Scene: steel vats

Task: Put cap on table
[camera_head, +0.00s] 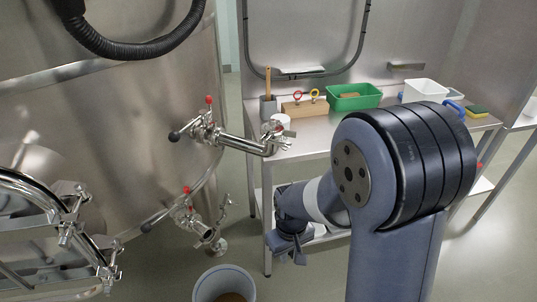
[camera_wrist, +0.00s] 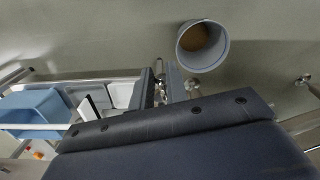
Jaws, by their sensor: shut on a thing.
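My gripper (camera_head: 289,248) hangs low in front of the steel table, left of my arm's elbow, in the head view. In the wrist view its two fingers (camera_wrist: 161,88) are close together, shut on a small shiny metal piece, which I take to be the cap (camera_wrist: 160,93). Most of it is hidden between the fingers, and I cannot make it out in the head view. The table (camera_head: 318,137) stands behind and above my gripper, with bare steel along its front part.
A steel vat (camera_head: 130,120) with an upper pipe (camera_head: 240,144) and lower valve (camera_head: 190,217) stands left. A bucket (camera_head: 225,284) is on the floor. The table's back holds a brush cup (camera_head: 268,107), wooden block (camera_head: 304,109), green bin (camera_head: 353,100), white bin (camera_head: 425,89) and sponge (camera_head: 477,112).

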